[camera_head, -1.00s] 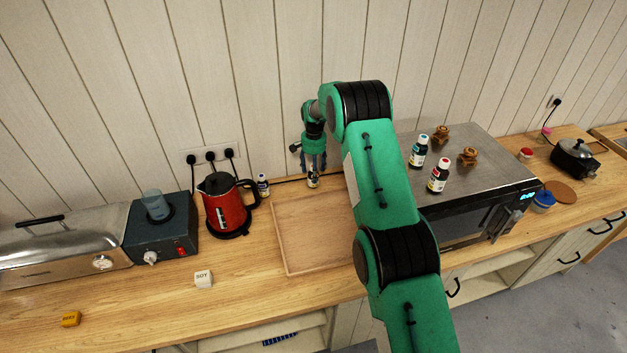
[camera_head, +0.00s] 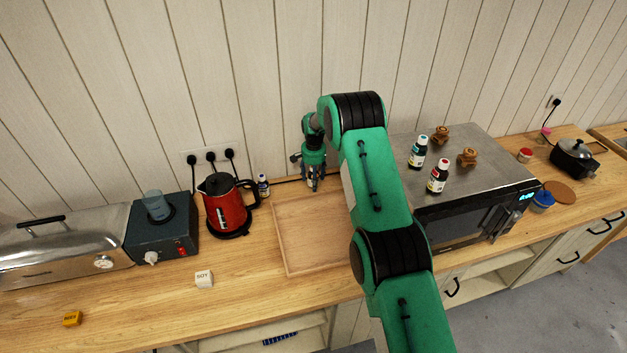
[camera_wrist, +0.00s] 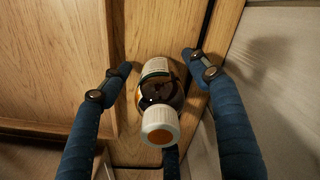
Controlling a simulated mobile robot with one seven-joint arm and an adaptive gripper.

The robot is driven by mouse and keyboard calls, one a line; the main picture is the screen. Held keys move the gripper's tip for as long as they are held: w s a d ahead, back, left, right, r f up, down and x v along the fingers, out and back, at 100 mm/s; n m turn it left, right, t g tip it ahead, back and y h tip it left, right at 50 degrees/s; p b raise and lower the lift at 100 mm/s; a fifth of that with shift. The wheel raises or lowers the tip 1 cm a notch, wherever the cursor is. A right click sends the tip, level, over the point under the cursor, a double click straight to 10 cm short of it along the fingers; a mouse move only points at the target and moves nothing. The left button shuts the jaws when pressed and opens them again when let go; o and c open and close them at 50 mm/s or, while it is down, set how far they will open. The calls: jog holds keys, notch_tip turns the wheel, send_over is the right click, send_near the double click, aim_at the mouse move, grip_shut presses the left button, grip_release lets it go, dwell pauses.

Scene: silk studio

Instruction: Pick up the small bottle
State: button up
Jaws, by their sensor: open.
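A small bottle (camera_wrist: 161,97) with a white cap with an orange-brown top, a dark body and a pale label is in the wrist view, between the fingers of my gripper (camera_wrist: 157,70). The fingers are open, one on each side of it, with a visible gap to each fingertip. In the head view my gripper (camera_head: 313,184) points down at the back edge of the wooden tray, and the bottle is mostly hidden there by the fingers. Another small bottle (camera_head: 263,186) stands beside the kettle.
A wooden tray (camera_head: 308,240) lies in front of my gripper. A red kettle (camera_head: 226,206) stands to the left. The microwave (camera_head: 462,205) on the right carries two bottles (camera_head: 437,178) and brown wooden pieces (camera_head: 467,157). The panelled wall is close behind.

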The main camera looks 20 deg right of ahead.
dwell(0.5)
jog(key=c, duration=1.3)
jog(key=shift+w+r, duration=0.1)
jog(key=shift+r, duration=1.4)
jog(key=shift+s+r, duration=0.2)
jog(key=shift+r, duration=0.15)
jog(key=s, duration=0.5)
jog(key=s+r+b, duration=0.1)
jog(key=s, duration=0.4)
jog(key=s+a, duration=0.1)
jog(key=s, duration=0.4)
jog(key=shift+s+r+b, duration=0.2)
jog(key=shift+s+b, duration=0.1)
jog(key=shift+s, duration=0.05)
